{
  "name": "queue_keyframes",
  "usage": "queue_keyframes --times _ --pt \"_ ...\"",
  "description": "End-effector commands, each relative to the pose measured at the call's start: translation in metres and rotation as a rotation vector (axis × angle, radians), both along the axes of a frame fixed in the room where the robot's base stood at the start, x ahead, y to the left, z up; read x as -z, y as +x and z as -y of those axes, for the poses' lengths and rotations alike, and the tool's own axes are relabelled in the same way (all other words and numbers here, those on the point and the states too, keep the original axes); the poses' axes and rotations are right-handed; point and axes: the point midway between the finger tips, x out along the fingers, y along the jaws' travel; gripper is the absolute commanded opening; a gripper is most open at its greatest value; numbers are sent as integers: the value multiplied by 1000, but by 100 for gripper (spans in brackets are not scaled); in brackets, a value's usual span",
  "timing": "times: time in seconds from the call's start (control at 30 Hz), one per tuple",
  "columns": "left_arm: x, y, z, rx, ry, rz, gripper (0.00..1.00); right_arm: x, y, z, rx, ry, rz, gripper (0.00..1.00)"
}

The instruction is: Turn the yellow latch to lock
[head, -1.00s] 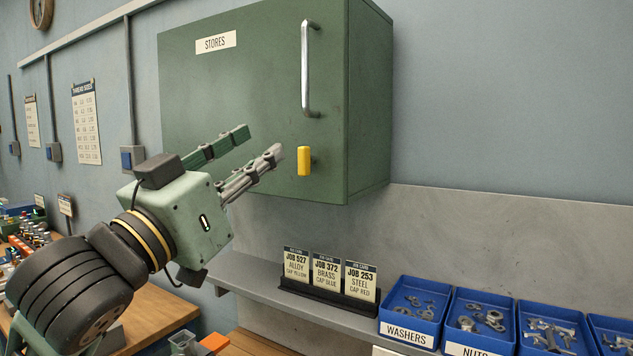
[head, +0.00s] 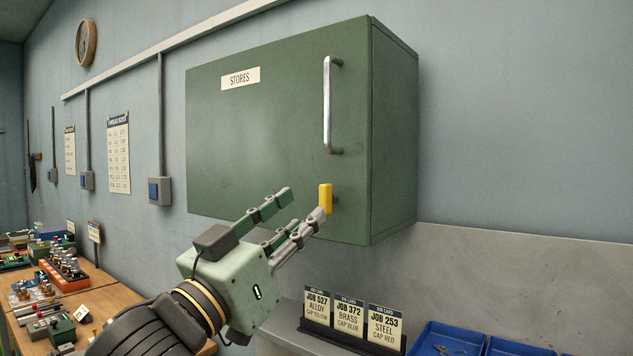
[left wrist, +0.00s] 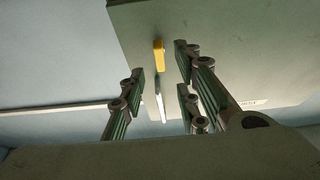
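The yellow latch (head: 325,198) stands upright on the front of the green STORES cabinet (head: 260,130), below the chrome handle (head: 327,105). My left gripper (head: 305,203) is open just left of and below the latch, its fingers pointing at it. One fingertip overlaps the latch's lower edge in the head view; I cannot tell whether it touches. In the left wrist view the latch (left wrist: 158,56) shows beyond the open fingers (left wrist: 160,82), in the gap between them, with nothing held. My right gripper is in neither view.
Job cards (head: 348,318) stand on the shelf under the cabinet, with blue bins (head: 445,338) to their right. A workbench (head: 110,298) with loose parts is at the left. The wall right of the cabinet is clear.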

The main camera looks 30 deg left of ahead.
Motion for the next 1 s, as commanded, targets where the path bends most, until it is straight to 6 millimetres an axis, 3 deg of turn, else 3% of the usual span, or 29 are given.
queue_keyframes --times 0.1,0.3,0.67,1.0 --pt "-14 22 3 1 -4 -2 30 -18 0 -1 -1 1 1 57" --pt "-19 42 5 -1 -2 1 30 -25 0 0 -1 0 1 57" --pt "-19 47 6 -1 -1 1 30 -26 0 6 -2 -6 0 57" --pt "-19 47 6 -1 -1 1 1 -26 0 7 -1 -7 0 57"
